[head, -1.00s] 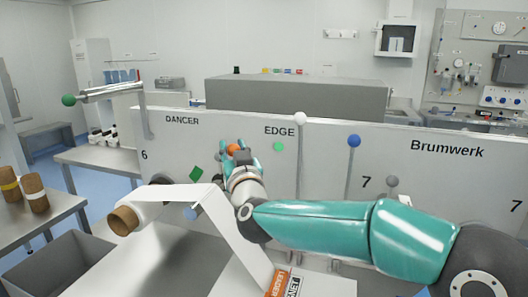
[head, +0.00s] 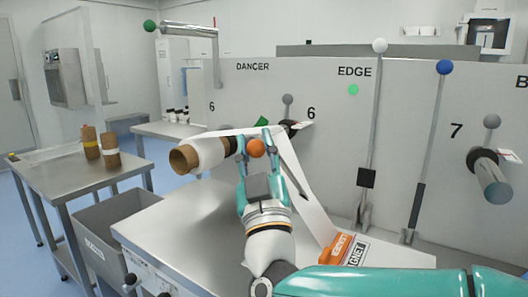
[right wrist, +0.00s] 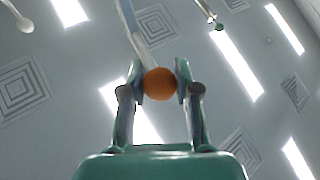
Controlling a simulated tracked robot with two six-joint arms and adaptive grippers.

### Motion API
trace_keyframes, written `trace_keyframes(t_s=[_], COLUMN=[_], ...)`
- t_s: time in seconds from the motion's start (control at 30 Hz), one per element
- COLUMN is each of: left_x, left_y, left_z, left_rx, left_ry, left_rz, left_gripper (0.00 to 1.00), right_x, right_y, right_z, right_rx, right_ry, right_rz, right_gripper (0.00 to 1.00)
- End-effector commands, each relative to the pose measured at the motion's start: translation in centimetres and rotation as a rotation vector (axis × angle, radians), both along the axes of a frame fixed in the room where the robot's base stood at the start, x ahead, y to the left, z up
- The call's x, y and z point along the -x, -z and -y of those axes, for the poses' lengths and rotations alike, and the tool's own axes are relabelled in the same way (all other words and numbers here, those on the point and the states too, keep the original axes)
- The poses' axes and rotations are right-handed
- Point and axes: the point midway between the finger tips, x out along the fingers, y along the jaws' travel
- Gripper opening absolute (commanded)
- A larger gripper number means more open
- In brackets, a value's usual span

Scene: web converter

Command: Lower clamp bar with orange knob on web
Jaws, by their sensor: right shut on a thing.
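The orange knob (head: 256,148) sits between the fingertips of my right gripper (head: 257,152), which is shut on it. In the right wrist view the orange knob (right wrist: 160,84) is held between both fingers (right wrist: 160,88), with a pale bar running up behind it. The white web (head: 290,165) comes off a roll (head: 205,154) on a brown core and runs down to the right. Most of the clamp bar is hidden behind my gripper in the head view. My left gripper is not in view.
A white-knobbed lever (head: 379,46) and a blue-knobbed lever (head: 444,68) stand upright at the right. An orange-and-white labelled block (head: 343,248) lies on the steel table (head: 180,235). A grey bin (head: 108,232) and a side table with brown cores (head: 90,142) are at left.

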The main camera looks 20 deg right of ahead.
Motion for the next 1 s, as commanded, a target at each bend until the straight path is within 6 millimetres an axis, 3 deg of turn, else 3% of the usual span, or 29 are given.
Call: trace_keyframes(t_s=[0.1, 0.57, 0.6, 0.73, 1.0], left_x=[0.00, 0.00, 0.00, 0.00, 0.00], left_y=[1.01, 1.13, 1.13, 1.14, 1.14], left_z=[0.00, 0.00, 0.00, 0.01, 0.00], left_rx=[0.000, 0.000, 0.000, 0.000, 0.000], left_ry=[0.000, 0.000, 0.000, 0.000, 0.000], left_rz=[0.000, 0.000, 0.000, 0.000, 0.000], left_gripper=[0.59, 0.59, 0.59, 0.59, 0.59], right_x=[0.32, 0.42, 0.42, 0.39, 0.37], right_y=[0.71, 0.72, 0.72, 0.74, 0.77], right_z=[-0.33, -0.61, -0.61, -0.64, -0.70], right_rx=[0.011, 0.018, 0.017, 0.018, 0.018], right_ry=[0.002, 0.002, 0.001, 0.000, -0.001], right_rz=[0.011, 0.017, 0.017, 0.017, 0.015], right_gripper=[0.00, 0.00, 0.34, 0.56, 0.57])
